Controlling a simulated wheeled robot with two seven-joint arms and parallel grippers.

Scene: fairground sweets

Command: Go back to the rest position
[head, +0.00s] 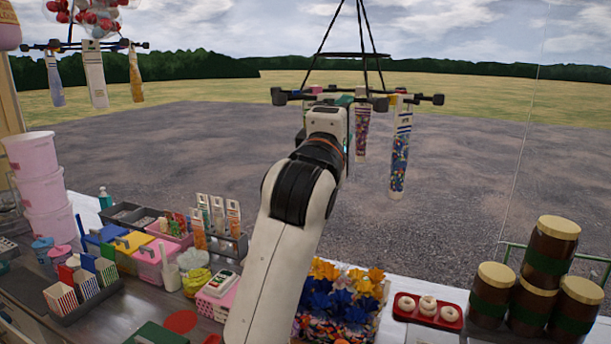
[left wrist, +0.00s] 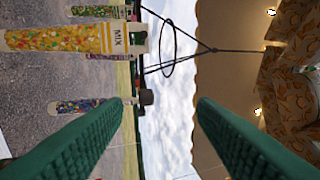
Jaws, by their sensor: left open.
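My left arm (head: 285,230) reaches up and away from me over the counter in the head view. Its wrist is beside the hanging rack (head: 410,97) of sweet bags and hides part of it. My left gripper (left wrist: 160,103) shows in the left wrist view with its two green fingers wide apart and nothing between them. In the head view the fingers are mostly hidden behind the wrist. My right gripper is in neither view.
A multicoloured sweet bag (head: 400,160) hangs right of the wrist. A yellow bag marked MIX (left wrist: 75,40) hangs close by in the wrist view. Below are paper flowers (head: 340,295), a red donut tray (head: 400,312), jars (head: 548,250) and sweet boxes (head: 105,252).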

